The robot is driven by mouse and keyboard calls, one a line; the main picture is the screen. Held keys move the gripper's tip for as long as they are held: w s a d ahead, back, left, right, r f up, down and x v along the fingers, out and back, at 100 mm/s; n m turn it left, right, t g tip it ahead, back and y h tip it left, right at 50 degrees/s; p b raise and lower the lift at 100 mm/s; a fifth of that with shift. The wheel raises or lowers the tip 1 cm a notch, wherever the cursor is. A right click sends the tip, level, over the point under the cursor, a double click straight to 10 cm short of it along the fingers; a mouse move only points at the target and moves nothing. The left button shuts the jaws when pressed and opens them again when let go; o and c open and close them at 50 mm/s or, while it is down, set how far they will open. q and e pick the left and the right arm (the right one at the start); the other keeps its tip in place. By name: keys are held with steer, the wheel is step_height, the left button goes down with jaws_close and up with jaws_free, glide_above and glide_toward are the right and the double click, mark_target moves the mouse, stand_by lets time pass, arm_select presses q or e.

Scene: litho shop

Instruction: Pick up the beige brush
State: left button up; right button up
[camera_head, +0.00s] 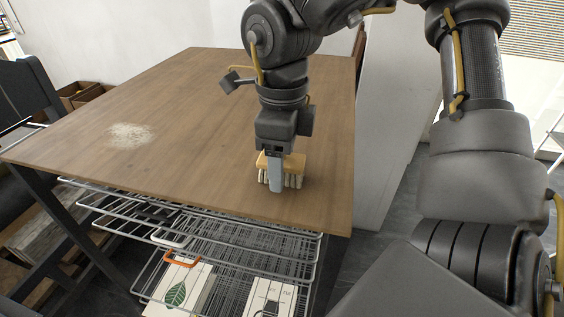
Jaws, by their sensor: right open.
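The beige brush (293,164) stands on the wooden table (200,120) near its front right corner, with pale bristles pointing down. My right gripper (276,183) points straight down over it. A grey finger shows in front of the brush's middle and hides part of it. The jaws are open around or close beside the brush; the far finger is hidden, so I cannot tell whether they touch it. My left gripper is out of view.
A patch of pale powder (130,135) lies on the left of the tabletop. Wire racks (200,232) with printed sheets (183,287) and an orange-handled item (182,262) sit below the table's front edge. The tabletop around the brush is clear.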

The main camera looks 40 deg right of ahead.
steer(key=shift+s+a, duration=0.1)
steer(key=shift+a, duration=0.05)
steer(key=shift+c, duration=0.3)
steer(key=c, duration=1)
steer(key=shift+r, duration=0.2)
